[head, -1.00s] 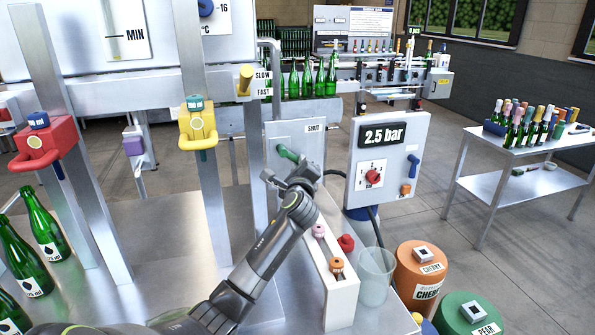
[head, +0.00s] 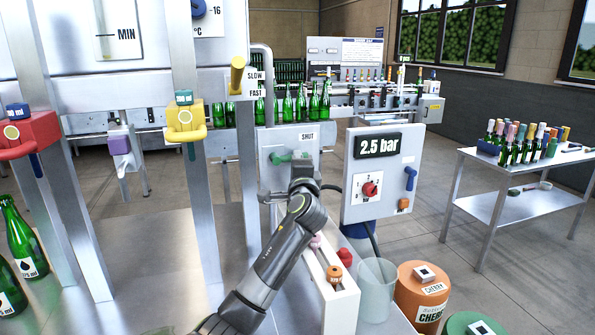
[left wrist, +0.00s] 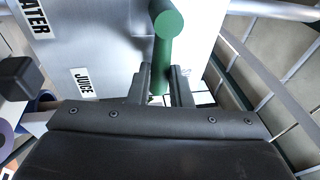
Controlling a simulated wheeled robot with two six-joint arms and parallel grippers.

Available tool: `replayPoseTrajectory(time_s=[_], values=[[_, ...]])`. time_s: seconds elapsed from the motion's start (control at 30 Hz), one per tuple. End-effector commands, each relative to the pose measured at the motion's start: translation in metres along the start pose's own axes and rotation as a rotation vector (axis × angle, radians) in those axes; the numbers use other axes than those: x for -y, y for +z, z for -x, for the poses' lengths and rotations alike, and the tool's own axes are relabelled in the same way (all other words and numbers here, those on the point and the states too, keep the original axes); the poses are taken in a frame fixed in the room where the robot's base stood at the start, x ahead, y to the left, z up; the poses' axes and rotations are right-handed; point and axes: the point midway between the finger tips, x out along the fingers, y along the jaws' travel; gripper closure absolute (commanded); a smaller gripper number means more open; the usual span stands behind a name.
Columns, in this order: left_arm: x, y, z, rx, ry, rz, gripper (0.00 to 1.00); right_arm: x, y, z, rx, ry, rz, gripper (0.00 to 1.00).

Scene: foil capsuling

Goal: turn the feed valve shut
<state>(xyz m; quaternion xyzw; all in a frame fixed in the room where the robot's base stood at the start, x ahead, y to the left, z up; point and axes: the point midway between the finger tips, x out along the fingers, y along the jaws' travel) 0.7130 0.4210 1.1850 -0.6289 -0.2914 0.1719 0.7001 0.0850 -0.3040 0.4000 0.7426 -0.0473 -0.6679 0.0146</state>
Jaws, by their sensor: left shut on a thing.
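The feed valve's green lever (head: 282,158) is on a grey panel (head: 270,138), below and left of a SHUT label (head: 307,137). It lies about level in the head view. My left gripper (head: 298,162) is at the lever's right end, which it partly hides. In the left wrist view, the green lever (left wrist: 166,42) passes between the two dark fingers of my left gripper (left wrist: 163,88), which are shut on it. JUICE and WATER labels show on the panel to the left there. My right gripper is not in view.
A control box (head: 383,175) reading 2.5 bar stands right of the panel. A white rack (head: 340,298) with stoppers, a clear cup (head: 376,285) and an orange drum (head: 418,290) are below, near my arm. Green bottles (head: 300,105) stand behind.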

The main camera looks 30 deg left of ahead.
Motion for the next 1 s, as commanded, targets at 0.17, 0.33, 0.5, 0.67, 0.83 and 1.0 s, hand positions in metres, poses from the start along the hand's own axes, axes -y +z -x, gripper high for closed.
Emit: replayPoseTrajectory(time_s=[0.17, 0.33, 0.5, 0.67, 0.83, 1.0], values=[[-0.0008, 0.0002, -0.0001, 0.005, 0.000, 0.017, 1.00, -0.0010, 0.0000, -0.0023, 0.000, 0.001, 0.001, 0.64], [-0.0004, 0.0003, -0.0002, 0.005, 0.000, 0.018, 1.00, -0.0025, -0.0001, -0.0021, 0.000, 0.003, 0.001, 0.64], [-0.0003, 0.0002, -0.0001, 0.005, 0.000, 0.018, 0.81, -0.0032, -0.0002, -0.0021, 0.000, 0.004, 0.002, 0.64], [-0.0001, 0.0001, -0.0001, 0.004, -0.001, 0.017, 0.60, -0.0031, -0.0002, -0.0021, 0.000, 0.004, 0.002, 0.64], [0.0002, 0.0001, -0.0002, 0.004, -0.001, 0.017, 0.60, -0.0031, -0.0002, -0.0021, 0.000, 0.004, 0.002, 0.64], [-0.0003, 0.0002, -0.0004, 0.003, -0.002, 0.016, 0.60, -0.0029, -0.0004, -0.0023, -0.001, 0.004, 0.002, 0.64]])
